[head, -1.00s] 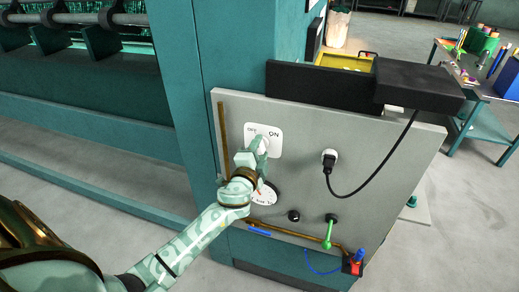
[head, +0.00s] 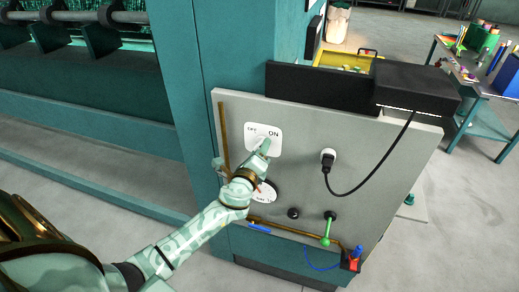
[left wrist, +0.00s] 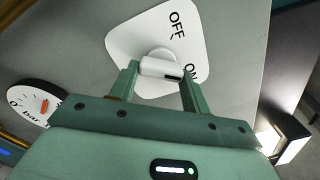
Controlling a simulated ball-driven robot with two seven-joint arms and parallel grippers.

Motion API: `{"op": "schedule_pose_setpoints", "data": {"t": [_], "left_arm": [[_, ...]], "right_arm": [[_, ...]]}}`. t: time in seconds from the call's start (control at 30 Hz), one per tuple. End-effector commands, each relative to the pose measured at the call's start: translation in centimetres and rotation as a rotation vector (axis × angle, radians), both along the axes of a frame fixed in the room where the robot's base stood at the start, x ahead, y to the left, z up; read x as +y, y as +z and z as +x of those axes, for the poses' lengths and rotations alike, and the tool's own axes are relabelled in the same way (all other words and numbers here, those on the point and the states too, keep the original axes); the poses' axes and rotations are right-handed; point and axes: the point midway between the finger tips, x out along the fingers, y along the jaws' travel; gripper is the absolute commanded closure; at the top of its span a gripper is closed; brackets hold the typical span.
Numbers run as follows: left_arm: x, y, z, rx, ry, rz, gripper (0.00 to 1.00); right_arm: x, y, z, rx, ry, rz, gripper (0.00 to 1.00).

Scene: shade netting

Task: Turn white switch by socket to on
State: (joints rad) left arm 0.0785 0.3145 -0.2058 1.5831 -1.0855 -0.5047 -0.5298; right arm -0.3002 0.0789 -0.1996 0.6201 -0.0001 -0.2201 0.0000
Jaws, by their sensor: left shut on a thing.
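The white switch is a knob on a white plate (head: 276,147) marked OFF and ON, on the grey panel left of the socket. In the left wrist view the white knob (left wrist: 160,66) sits between the two fingers of my left gripper (left wrist: 160,74). The gripper is shut on it, and it also shows in the head view (head: 246,160), tilted to the right. A dark mark on the knob's bar lies at its right end, near the ON label, which a finger partly covers. My right gripper is not in view.
The socket (head: 328,157) holds a plug with a black cable. A round gauge (left wrist: 40,104) is below the switch, partly behind my gripper. A black knob (head: 293,213) and a green lever (head: 327,231) are lower on the panel. A brown pipe (head: 222,130) runs along its left edge.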

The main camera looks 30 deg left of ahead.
Motion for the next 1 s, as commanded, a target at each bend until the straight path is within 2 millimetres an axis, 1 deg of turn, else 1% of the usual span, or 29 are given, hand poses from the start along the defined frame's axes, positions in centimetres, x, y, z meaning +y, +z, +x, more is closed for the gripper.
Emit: {"op": "schedule_pose_setpoints", "data": {"t": [0.2,0.4,0.9,0.93,0.97,1.0], "left_arm": [[0.0,-0.22,-0.07,0.03,-0.001,0.107,0.76],[0.0,-0.28,-0.08,0.043,-0.001,0.159,0.76],[0.01,-0.36,-0.1,0.048,-0.001,0.179,0.76],[0.01,-0.36,-0.1,0.048,-0.001,0.179,0.5],[0.01,-0.36,-0.1,0.048,-0.001,0.179,0.42],[0.02,-0.33,-0.09,0.048,-0.001,0.179,0.31]], "right_arm": [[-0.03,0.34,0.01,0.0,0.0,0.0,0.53],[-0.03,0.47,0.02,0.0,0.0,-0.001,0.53],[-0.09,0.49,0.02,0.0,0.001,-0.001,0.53],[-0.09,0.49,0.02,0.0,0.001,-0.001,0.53],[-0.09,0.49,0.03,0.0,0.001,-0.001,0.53],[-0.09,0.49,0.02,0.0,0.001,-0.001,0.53]]}}
